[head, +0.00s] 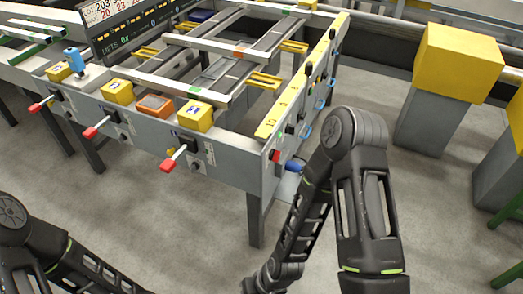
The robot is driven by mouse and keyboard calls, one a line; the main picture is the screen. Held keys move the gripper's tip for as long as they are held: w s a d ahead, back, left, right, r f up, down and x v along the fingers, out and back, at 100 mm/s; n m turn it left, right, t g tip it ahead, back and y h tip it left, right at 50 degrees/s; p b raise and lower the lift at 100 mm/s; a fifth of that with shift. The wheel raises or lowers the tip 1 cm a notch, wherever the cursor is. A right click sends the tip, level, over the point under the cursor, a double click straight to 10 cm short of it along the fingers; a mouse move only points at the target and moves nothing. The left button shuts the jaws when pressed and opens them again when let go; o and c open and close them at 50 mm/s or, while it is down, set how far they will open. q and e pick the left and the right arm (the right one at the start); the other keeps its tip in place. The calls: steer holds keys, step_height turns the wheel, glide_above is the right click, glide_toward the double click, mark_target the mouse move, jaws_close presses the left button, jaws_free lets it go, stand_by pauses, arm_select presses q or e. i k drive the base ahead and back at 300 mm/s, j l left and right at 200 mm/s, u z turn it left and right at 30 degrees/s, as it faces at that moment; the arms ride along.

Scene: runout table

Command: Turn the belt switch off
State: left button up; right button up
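The runout table (232,172) stands at the upper middle, with its grey front panel facing me. No label I can read marks the belt switch. On the right end panel, near the front corner, are a small red part (275,155) and a blue part (293,167) close to my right arm. Three red-tipped levers stick out of the front panel: left (38,107), middle (91,132) and right (168,165). Small grey plates sit beside them. I cannot tell any switch position. Both my arms show, but neither gripper is in view.
A dark display board (130,25) stands behind. A yellow-topped grey pedestal (434,115) stands at right. The floor in front is clear.

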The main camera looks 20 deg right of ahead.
mark_target(273, 156)
steer(key=i+l+u, duration=0.1)
steer(key=l+u, duration=0.3)
steer(key=l, duration=0.9)
steer(key=k+l+u, duration=0.1)
steer(key=l+u, duration=0.35)
steer(key=l, duration=0.85)
steer(key=k+l, duration=0.1)
steer(key=l, duration=1.3)
steer(key=k+l, duration=0.15)
steer(key=l, duration=0.55)
steer(key=k+l, duration=0.1)
steer(key=l, duration=0.55)
